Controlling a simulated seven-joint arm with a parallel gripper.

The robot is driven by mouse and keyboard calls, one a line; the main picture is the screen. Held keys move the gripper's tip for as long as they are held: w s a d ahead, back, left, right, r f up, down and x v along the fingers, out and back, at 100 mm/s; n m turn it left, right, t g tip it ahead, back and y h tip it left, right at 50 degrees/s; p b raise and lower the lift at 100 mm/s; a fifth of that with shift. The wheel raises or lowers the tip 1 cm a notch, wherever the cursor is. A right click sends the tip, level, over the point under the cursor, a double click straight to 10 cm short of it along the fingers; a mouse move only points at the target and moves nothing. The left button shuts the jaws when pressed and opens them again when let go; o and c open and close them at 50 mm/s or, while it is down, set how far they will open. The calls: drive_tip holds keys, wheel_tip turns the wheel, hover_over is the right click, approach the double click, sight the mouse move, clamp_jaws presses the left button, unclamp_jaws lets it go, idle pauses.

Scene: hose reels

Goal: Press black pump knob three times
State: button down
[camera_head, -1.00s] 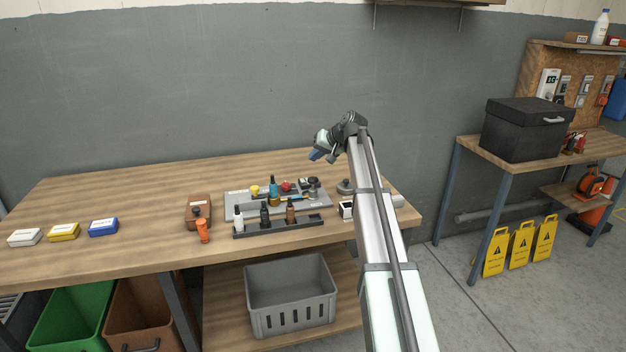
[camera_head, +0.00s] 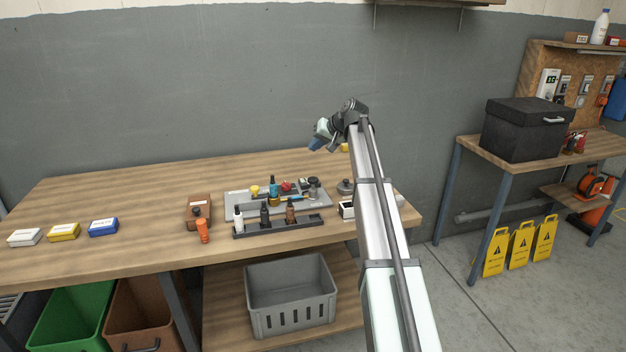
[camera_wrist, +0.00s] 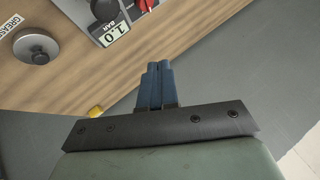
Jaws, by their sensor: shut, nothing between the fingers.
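My gripper (camera_head: 316,145) is raised above the back right of the workbench, with its blue fingers together and empty. In the wrist view the fingers (camera_wrist: 158,85) point over the table edge and touch nothing. A grey round can with a dark knob on top (camera_head: 346,187) stands below and slightly right of the gripper; it also shows in the wrist view (camera_wrist: 38,50). Small bottles with dark tops stand in a black rack at the front: a white one (camera_head: 239,219), a black one (camera_head: 264,216) and a brown one (camera_head: 290,214). I cannot tell which top is the pump knob.
A grey tray (camera_head: 236,205) with several small items lies behind the rack (camera_head: 276,230). A brown box (camera_head: 197,206) and an orange bottle (camera_head: 203,231) stand left of it. A small white box (camera_head: 347,210) stands right.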

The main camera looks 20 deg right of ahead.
sight(313, 178)
drive_tip(key=shift+f, duration=4.35)
drive_tip(key=shift+f, duration=0.15)
drive_tip(key=shift+f, duration=0.3)
drive_tip(key=shift+f, duration=1.3)
idle(0.4)
drive_tip(key=shift+r, duration=1.75)
drive_tip(key=shift+r, duration=0.15)
